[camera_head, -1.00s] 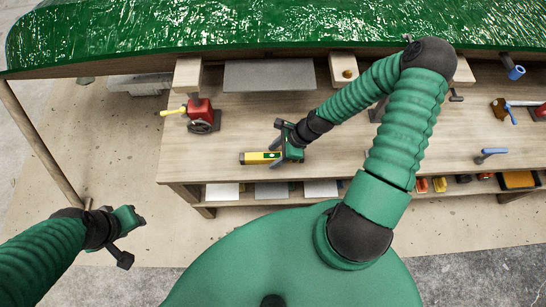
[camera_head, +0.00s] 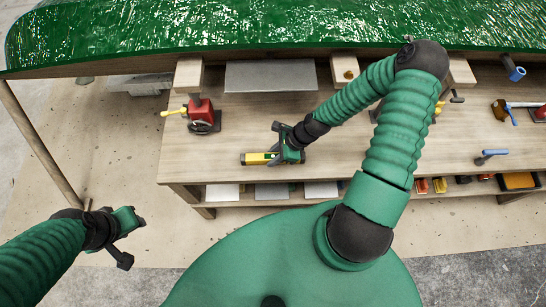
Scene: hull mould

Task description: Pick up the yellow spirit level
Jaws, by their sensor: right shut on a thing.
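The yellow spirit level (camera_head: 256,158) lies level near the front edge of the wooden workbench (camera_head: 240,125), its yellow left part showing. My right gripper (camera_head: 284,155) is around the level's right part and shut on it, hiding that end. I cannot tell whether the level touches the bench top or is slightly above it. My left gripper (camera_head: 128,238) is off to the lower left, over the floor and away from the bench.
A red vise-like tool with a yellow handle (camera_head: 200,112) stands on the bench at the left. A grey plate (camera_head: 270,76) lies at the back. A blue-handled clamp (camera_head: 492,155) is at the right. The green hull (camera_head: 270,25) overhangs the bench's back. A lower shelf holds several items.

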